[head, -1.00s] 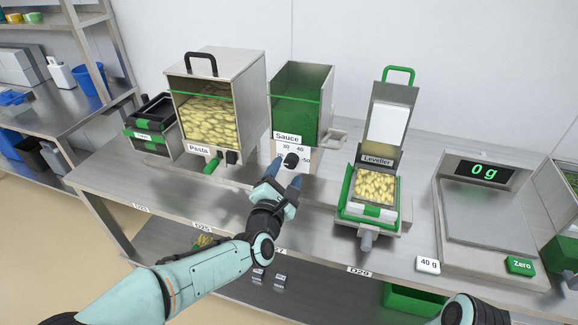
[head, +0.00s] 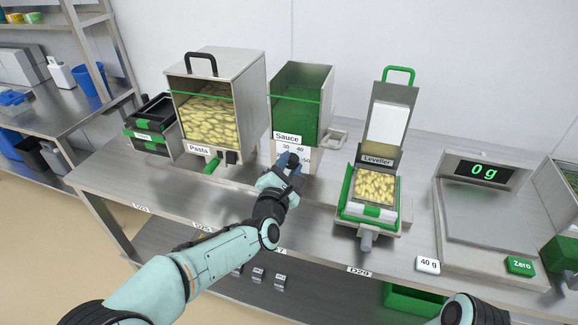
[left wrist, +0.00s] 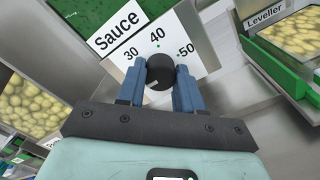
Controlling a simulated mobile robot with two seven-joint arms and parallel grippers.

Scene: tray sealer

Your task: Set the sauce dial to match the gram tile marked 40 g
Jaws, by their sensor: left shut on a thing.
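The sauce dispenser (head: 302,95) has a green hopper and a Sauce label above a white scale plate marked 30, 40 and 50. The knob's pointer mark cannot be read clearly. The gram tile marked 40 g (head: 428,264) lies at the front of the bench.
The pasta dispenser (head: 214,105) stands left of the sauce dispenser, with black trays (head: 151,125) beside it. The leveller (head: 371,190) holds a tray of pasta to the right. A scale (head: 484,215) reads 0 g, with a green Zero button (head: 520,265).

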